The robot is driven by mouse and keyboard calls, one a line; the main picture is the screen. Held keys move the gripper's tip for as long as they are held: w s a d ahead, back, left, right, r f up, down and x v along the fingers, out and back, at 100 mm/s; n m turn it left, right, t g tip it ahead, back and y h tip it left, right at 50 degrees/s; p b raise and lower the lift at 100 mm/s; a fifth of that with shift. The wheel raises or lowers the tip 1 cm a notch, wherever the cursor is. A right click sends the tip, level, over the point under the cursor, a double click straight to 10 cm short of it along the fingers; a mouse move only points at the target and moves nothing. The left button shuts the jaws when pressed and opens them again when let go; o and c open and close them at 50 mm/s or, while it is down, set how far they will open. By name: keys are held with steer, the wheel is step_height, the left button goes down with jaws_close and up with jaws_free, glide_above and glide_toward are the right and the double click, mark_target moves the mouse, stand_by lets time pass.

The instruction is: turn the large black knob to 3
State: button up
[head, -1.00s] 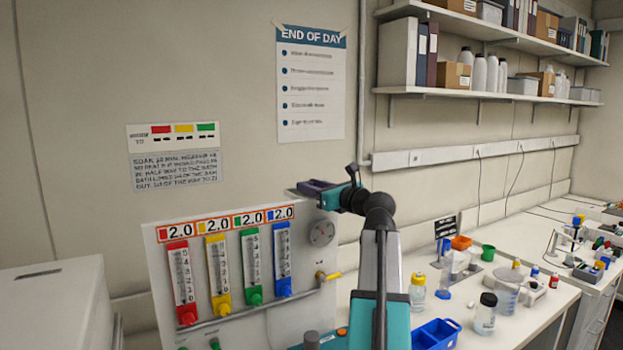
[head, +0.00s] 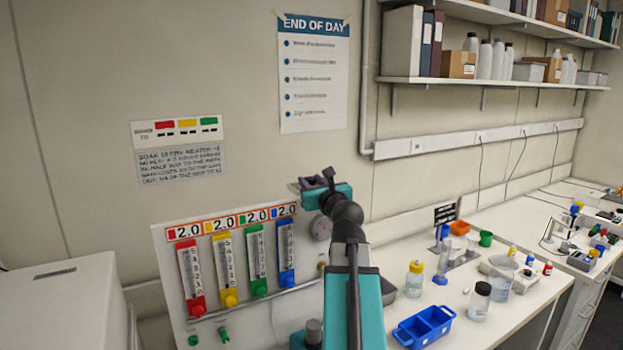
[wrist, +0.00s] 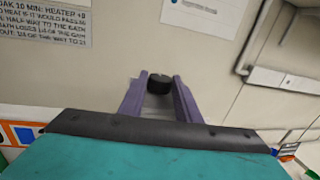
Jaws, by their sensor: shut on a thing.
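A black round thing (wrist: 160,84) that looks like a knob sits between the purple fingertips of my gripper (wrist: 160,88) in the wrist view, which are shut on it. Wall shows behind it, and I cannot tell whether it is fixed to anything. No number scale shows around it. In the head view, my gripper (head: 312,184) is at the upper right of the white panel (head: 165,262), above the round gauge (head: 320,228), which my arm partly hides. The held thing is not clear in that view.
The panel carries red, yellow, green and blue flow meters (head: 286,250) under "2.0" labels. A white box (head: 65,310) stands at left. A blue tray (head: 424,328), a yellow-capped bottle (head: 414,280) and other labware stand on the bench at right. Shelves hang above.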

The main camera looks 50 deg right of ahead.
mark_target(310, 183)
steer(key=shift+a+m+g+h+p, duration=0.15)
steer(key=shift+m+g+h+p, duration=0.6)
steer(key=shift+h, duration=0.35)
steer(key=o, duration=1.1)
steer(key=shift+c, duration=0.2)
steer(key=shift+f+b+v, duration=0.2)
steer(key=shift+b+v, duration=1.05)
steer(key=shift+v, duration=0.2)
steer(key=shift+s+a+b, duration=0.1)
steer(key=shift+b, duration=0.55)
steer(key=shift+s, duration=0.1)
